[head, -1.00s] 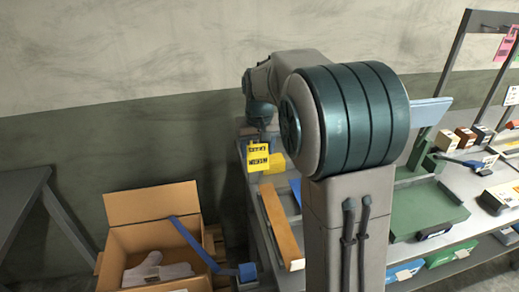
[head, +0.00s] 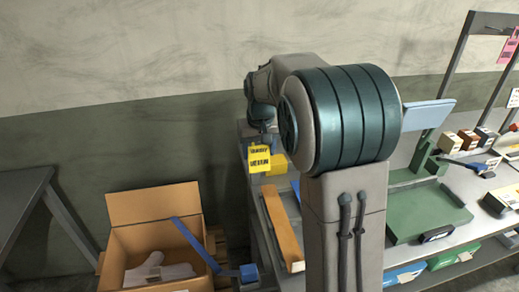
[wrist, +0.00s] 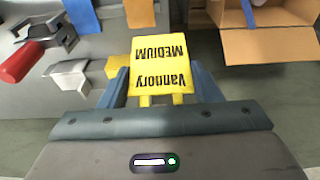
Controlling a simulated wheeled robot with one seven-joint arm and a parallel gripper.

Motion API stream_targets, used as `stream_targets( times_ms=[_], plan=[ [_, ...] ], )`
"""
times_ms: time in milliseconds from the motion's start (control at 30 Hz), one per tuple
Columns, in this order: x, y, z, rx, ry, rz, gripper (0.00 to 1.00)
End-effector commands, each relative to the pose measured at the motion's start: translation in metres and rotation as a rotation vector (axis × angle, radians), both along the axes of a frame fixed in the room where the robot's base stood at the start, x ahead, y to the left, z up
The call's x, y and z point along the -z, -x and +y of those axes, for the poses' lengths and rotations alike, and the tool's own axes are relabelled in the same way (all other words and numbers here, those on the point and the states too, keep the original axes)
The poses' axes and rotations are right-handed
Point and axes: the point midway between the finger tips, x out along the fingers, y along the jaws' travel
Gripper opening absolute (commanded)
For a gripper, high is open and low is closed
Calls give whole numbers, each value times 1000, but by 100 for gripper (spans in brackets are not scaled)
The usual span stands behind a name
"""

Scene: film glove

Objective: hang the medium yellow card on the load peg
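The medium yellow card (head: 259,158) hangs in the air at the end of my arm in the head view, near the left end of the grey bench. In the wrist view the card (wrist: 161,68) reads "Vannory MEDIUM" upside down. My gripper (wrist: 161,84) has its two blue fingers at the card's left and right sides, holding it between them. In the head view my gripper is mostly hidden behind the card and arm. I cannot make out the load peg in either view.
An open cardboard box (head: 155,240) stands on the floor at left, with a blue strap and pale item. A yellow block (head: 274,164) is just behind the card. A red-handled tool (wrist: 22,60) lies at left in the wrist view. A green press (head: 425,205) stands right.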

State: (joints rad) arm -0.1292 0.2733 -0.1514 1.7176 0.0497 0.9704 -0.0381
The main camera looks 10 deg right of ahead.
Motion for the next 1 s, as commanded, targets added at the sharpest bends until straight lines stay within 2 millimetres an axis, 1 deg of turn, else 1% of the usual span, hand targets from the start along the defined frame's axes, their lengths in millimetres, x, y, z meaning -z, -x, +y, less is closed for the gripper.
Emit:
stream_targets(
  times_ms=[33,67,100,367,467,567,800,1000],
  plan=[
    [0,0,0,0,0,0,71],
    [0,0,0,0,0,0,79],
    [0,0,0,0,0,0,82],
    [-1,0,0,0,0,0,82],
    [-7,1,0,0,0,-2,82],
    [-20,3,0,0,0,-4,82],
    [-75,13,0,0,0,-7,82],
    [-113,21,0,0,0,-3,82]
  ],
)
